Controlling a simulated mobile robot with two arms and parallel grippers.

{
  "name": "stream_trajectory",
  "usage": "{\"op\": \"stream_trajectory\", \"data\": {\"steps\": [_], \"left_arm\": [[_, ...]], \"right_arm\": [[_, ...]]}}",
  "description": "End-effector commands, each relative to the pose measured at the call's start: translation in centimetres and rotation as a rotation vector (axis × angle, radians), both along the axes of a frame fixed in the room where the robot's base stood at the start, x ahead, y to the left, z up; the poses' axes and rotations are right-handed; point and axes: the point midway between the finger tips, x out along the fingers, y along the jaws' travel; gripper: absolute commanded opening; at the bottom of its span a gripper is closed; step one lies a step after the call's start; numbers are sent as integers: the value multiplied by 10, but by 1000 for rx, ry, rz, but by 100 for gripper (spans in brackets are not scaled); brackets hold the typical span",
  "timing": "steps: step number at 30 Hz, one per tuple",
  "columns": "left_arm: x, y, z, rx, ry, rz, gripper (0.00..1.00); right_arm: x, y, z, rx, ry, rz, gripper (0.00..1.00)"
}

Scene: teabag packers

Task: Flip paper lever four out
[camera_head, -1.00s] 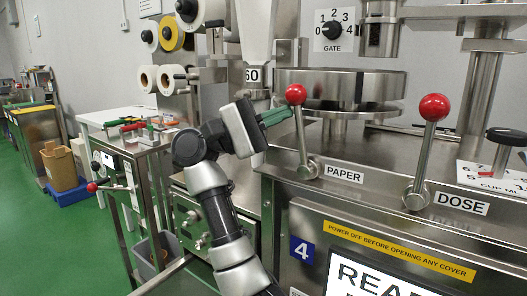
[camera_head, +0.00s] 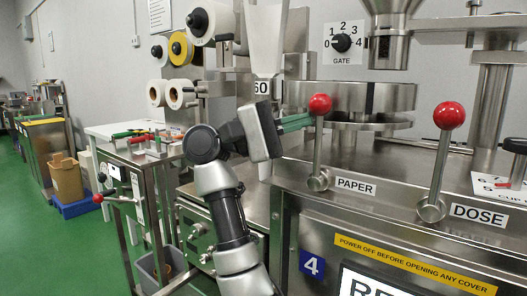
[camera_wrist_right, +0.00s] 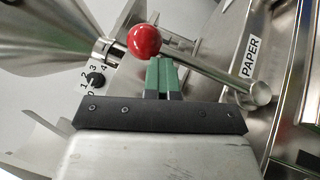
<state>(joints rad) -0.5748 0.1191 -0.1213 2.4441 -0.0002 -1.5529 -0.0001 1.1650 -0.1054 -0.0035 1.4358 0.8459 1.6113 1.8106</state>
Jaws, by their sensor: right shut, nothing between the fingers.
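The paper lever is a steel rod with a red ball knob (camera_head: 320,104), on the machine panel beside the PAPER label (camera_head: 356,186) and above the blue number 4 plate (camera_head: 312,264). The rod stands nearly upright in the head view. My right gripper (camera_head: 308,121) is shut, its green fingertips at the left side of the rod just under the knob. In the right wrist view the fingertips (camera_wrist_right: 161,60) are right by the knob (camera_wrist_right: 144,40), with nothing between them. Whether they touch the lever is hard to tell. My left gripper is not in view.
The DOSE lever (camera_head: 440,160) with its own red ball stands to the right. A round steel drum (camera_head: 350,95) sits behind the paper lever, and a GATE dial (camera_head: 342,43) is on the wall. A side cart (camera_head: 140,165) stands at left; green floor lies beyond it.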

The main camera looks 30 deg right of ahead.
Motion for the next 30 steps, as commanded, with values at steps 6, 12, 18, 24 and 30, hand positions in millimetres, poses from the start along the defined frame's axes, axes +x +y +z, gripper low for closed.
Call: {"op": "stream_trajectory", "data": {"steps": [6, 12, 18, 24, 30], "left_arm": [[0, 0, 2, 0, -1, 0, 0], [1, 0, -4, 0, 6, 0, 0], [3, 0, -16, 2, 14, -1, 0], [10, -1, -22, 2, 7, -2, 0], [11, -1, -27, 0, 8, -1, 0]], "right_arm": [[2, 4, 6, -9, 0, 2, 0], [22, 33, -6, -7, 6, 5, 0], [44, 66, -20, -5, 6, 3, 0], [57, 85, -29, -2, 5, 1, 0], [60, 90, -32, -2, 3, 1, 0]]}}
